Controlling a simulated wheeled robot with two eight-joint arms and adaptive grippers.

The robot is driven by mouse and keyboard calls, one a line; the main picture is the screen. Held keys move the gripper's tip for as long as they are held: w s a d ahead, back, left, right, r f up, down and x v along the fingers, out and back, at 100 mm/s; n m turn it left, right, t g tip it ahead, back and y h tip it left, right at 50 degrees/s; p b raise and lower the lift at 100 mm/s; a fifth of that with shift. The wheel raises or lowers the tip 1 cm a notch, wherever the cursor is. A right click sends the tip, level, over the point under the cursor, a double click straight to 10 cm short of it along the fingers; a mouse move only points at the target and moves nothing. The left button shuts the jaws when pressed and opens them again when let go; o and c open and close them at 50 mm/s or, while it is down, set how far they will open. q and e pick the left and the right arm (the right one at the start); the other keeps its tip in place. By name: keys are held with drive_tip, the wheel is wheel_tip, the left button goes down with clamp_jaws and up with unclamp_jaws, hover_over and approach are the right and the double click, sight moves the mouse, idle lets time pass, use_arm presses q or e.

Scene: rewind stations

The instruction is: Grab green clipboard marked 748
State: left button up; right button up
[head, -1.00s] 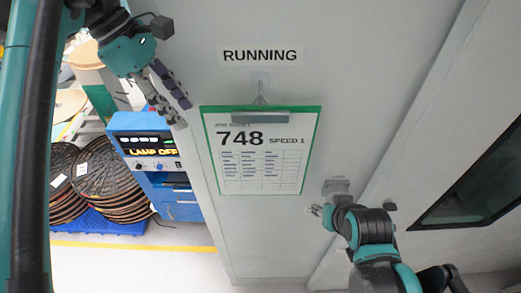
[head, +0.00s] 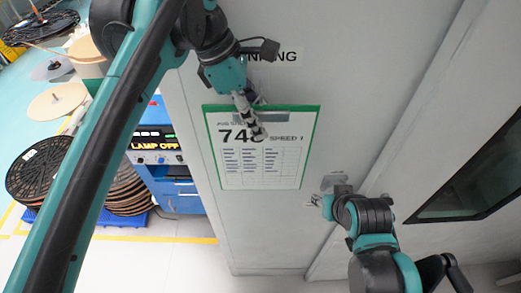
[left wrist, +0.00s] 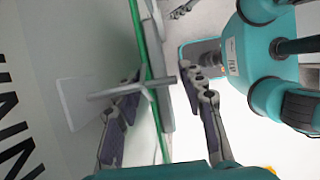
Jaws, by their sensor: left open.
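The green clipboard (head: 262,165) marked 748 hangs on the pale wall under a sign, from a small bracket that also shows in the left wrist view (left wrist: 75,100). My left gripper (head: 254,122) is at the clipboard's top edge and covers part of the number and the metal clip. In the left wrist view it is open (left wrist: 165,95), with the clipboard's green edge (left wrist: 158,140) and grey clip (left wrist: 160,60) between its two fingers. I see no clear grip contact. My right gripper (head: 322,203) is to the right of the clipboard, small and partly hidden by its arm.
A sign (head: 275,55), partly covered by my left arm, is above the clipboard. A grey wall fixture (head: 335,182) is beside my right gripper. A dark window (head: 470,180) is at right.

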use_arm(q)
drive_tip(key=shift+x, duration=0.85)
clamp_jaws()
drive_tip(key=shift+a+r, duration=0.1)
drive_tip(key=shift+r, duration=0.05)
